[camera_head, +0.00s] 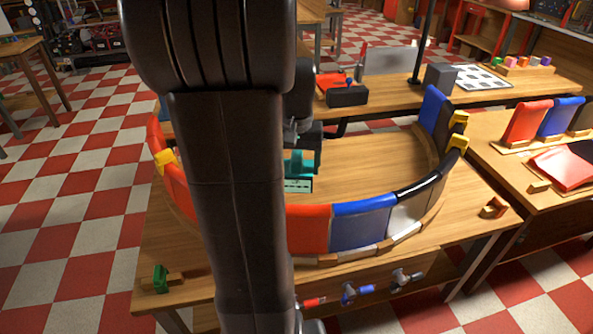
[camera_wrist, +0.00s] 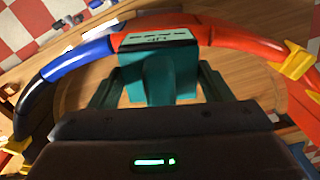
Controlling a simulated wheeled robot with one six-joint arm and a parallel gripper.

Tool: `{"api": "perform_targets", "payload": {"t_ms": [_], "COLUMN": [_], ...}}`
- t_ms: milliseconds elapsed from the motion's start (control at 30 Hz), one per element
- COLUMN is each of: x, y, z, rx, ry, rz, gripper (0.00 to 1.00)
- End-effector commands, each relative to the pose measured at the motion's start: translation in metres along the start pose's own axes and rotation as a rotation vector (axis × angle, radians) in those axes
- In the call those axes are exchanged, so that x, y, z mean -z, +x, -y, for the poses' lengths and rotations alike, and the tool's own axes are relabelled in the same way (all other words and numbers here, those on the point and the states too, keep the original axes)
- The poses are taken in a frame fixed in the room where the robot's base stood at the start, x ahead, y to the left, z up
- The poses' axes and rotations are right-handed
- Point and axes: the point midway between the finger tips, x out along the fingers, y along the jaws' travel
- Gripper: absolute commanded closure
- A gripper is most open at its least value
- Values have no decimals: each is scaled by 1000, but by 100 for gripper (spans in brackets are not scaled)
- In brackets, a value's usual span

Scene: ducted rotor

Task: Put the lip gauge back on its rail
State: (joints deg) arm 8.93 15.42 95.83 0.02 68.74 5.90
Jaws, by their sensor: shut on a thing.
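The lip gauge (camera_head: 299,185) is a teal piece with a pale marked label plate. In the wrist view the gauge (camera_wrist: 158,75) sits between the fingers of my gripper (camera_wrist: 160,95), which is shut on it. Its label plate lies close to the red section of the duct ring (camera_wrist: 235,40); I cannot tell whether they touch. In the head view my gripper (camera_head: 300,150) is over the inside of the ring, partly hidden behind my arm. I cannot make out which part is the gauge's rail.
The curved ring of red, blue, white and black panels (camera_head: 308,228) stands on the wooden table (camera_head: 460,225). Yellow clamps (camera_head: 456,143) grip it. A green piece (camera_head: 160,278) is at the front left corner. Tools with red, blue and grey parts (camera_head: 350,293) hang at the front.

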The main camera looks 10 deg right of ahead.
Motion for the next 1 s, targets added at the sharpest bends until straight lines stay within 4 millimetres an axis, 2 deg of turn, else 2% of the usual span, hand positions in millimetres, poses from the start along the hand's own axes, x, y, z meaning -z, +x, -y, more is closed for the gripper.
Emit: {"api": "perform_targets", "payload": {"t_ms": [33,600,1000], "x": [0,0,0], "y": [-7,-40,-40], "z": [0,0,0], "rx": [0,0,0], "ry": [0,0,0], "rz": [-1,-1,0], "gripper": [58,58,58]}}
